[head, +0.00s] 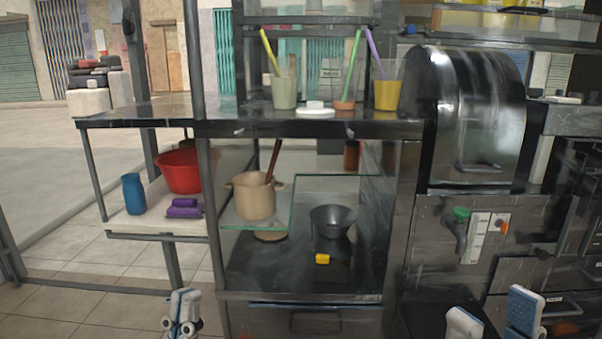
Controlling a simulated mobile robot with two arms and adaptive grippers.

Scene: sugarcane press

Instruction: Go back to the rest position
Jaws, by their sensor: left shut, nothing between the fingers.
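My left gripper (182,312) is at the bottom of the head view, left of the lower cabinet. It is shut and holds nothing. My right gripper (495,318) is at the bottom right, with its two white and blue fingers apart and nothing seen between them. Both grippers are low in the picture and apart from the counter and shelves. The rest of both arms is out of view.
The dark counter (160,111) carries cups with coloured sticks. Below, a glass shelf holds a beige pot (254,196); a black bowl (333,221) sits beside it. A side shelf holds a red basin (179,170) and blue bottle (133,193). A dark press housing (470,120) stands right.

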